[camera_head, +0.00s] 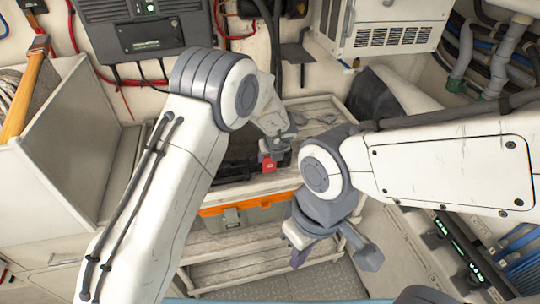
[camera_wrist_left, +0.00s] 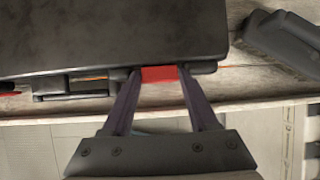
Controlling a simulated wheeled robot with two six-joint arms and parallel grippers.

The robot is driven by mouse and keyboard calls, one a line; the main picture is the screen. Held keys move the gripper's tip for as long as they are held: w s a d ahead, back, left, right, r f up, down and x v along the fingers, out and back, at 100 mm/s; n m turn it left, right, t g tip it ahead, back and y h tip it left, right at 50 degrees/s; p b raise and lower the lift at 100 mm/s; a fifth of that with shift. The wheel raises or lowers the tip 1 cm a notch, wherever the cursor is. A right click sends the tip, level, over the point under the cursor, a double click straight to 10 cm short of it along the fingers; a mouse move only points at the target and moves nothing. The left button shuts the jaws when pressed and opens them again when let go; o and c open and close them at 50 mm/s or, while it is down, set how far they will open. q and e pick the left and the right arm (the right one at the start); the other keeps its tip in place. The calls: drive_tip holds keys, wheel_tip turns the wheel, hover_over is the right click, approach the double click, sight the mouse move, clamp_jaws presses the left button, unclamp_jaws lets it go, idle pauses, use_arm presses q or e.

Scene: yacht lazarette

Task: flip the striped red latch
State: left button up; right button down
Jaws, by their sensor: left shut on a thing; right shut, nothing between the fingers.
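The red latch (camera_head: 268,165) sits on the front edge of a black case (camera_head: 238,158) on the wooden shelf. No stripes can be made out on it. My left gripper (camera_head: 272,153) is at the latch. In the left wrist view the red latch (camera_wrist_left: 158,74) lies between the two fingertips of my left gripper (camera_wrist_left: 160,82), which are shut on it. The case's dark lid (camera_wrist_left: 110,40) fills the upper left there. My right gripper (camera_head: 299,256) is shut and empty, lower down in front of the shelf.
An orange and grey toolbox (camera_head: 240,215) stands below the case. A grey-white bin (camera_head: 70,145) with a wooden-handled tool (camera_head: 22,95) is at left. A dark block (camera_wrist_left: 285,40) lies right of the case. Hoses and cables line the walls.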

use_arm(q)
drive_tip(key=shift+r, duration=0.1)
drive_tip(key=o, duration=1.4)
drive_tip(key=b+v, duration=0.1)
drive_tip(key=v, duration=0.9)
drive_tip(key=shift+s+r, duration=0.1)
drive_tip(key=shift+r, duration=0.1)
drive_tip(key=shift+a, duration=0.1)
